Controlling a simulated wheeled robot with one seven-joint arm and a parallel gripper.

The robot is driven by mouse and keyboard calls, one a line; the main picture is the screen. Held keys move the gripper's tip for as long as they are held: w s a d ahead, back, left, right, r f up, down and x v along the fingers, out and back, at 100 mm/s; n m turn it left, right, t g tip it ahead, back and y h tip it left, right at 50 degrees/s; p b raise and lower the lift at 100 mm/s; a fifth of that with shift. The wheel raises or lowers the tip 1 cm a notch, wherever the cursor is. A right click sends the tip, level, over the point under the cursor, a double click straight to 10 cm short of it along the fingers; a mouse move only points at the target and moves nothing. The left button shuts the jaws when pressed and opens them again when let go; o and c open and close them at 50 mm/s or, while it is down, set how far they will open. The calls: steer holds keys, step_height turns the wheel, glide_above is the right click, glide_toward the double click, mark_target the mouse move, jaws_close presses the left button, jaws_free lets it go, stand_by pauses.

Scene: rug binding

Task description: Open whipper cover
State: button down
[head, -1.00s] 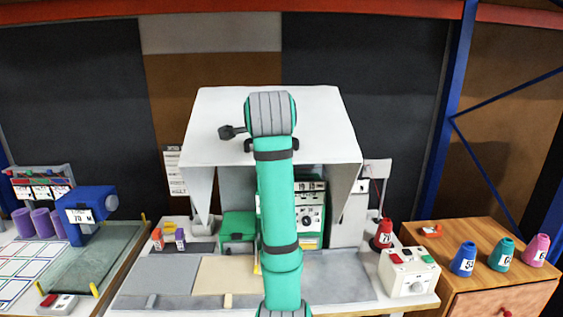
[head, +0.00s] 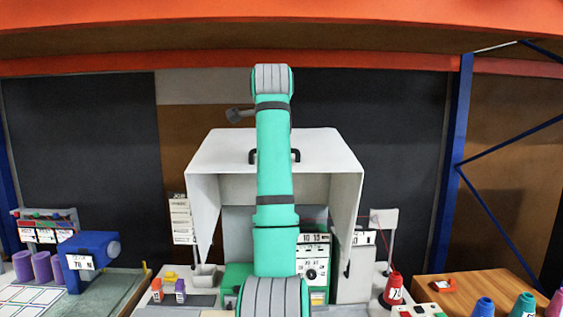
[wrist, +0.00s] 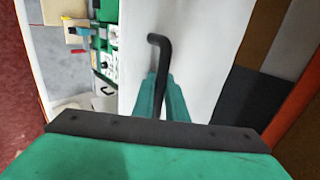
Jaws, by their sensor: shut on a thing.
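The white whipper cover (head: 215,150) is a hood with its front edge raised, and the machine (head: 313,265) shows beneath it in the head view. A black bar handle (head: 296,155) is on the cover's front panel; its middle is hidden behind my arm. In the wrist view my gripper (wrist: 165,88) has its green fingers closed around the handle (wrist: 161,44), whose bent end sticks out beyond them. The white cover panel (wrist: 205,50) lies behind the fingers. My gripper is hidden in the head view.
A red cone (head: 394,288) and a control box (head: 420,311) stand right of the machine. A blue device (head: 88,250) and purple cylinders (head: 40,265) are at left. A blue rack post (head: 455,180) rises at right, and an orange beam (head: 280,45) crosses above.

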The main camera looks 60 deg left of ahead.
steer(key=shift+w+a+r+h, duration=0.15)
steer(key=shift+w+a+r, duration=0.05)
steer(key=shift+a+r, duration=0.3)
steer(key=shift+w+a+r+h, duration=0.15)
steer(key=shift+a+r, duration=0.2)
steer(key=shift+r, duration=0.15)
steer(key=shift+w, duration=0.1)
steer(key=c, duration=1.8)
jaws_free()
steer(key=shift+o, duration=0.2)
steer(key=v, duration=1)
steer(key=shift+d+r, duration=0.3)
